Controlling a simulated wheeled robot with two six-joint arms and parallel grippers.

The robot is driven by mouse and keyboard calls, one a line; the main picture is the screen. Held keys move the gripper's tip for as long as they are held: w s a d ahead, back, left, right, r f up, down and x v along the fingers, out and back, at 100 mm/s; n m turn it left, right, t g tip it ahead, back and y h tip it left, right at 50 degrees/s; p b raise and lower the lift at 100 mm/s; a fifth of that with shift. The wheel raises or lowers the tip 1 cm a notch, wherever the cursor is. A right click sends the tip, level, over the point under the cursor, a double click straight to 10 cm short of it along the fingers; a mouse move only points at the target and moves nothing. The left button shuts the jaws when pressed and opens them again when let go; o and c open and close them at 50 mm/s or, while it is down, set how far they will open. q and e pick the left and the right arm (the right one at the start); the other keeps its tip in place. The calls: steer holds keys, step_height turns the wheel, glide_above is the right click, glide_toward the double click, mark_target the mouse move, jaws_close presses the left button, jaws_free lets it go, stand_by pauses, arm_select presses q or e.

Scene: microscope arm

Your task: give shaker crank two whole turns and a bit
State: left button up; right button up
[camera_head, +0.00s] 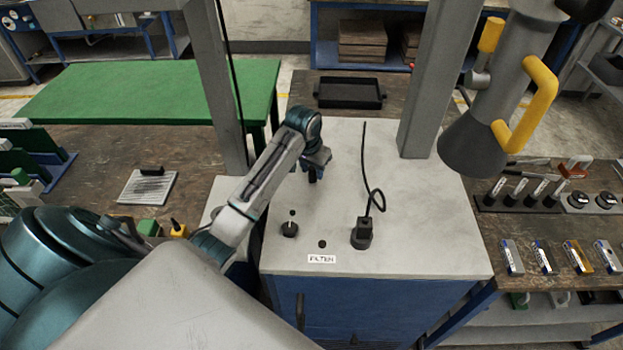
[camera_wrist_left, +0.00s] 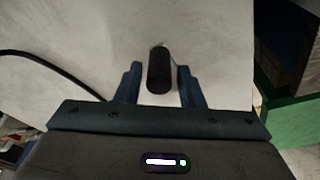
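A dark upright peg, likely the shaker crank's handle (camera_wrist_left: 159,70), shows between my left gripper's fingers in the left wrist view. My left gripper (camera_wrist_left: 158,88) is open, with a finger on each side of the peg and small gaps visible. In the head view my left gripper (camera_head: 317,168) points down over the pale top of the blue cabinet (camera_head: 400,210), toward its back left. The gripper and arm hide most of the crank there, so its arm and hub cannot be made out. My right gripper is in neither view.
A black socket (camera_head: 361,236) with a looping cable stands on the cabinet top, near a small black knob (camera_head: 289,230) and a FILTER label (camera_head: 321,259). Grey posts rise beside it. A grey hood with yellow handles (camera_head: 540,100) hangs at right. A black tray (camera_head: 349,93) lies behind.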

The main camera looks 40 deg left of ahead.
arm_select(q)
steer(key=shift+o, duration=0.5)
steer(key=shift+r, duration=4)
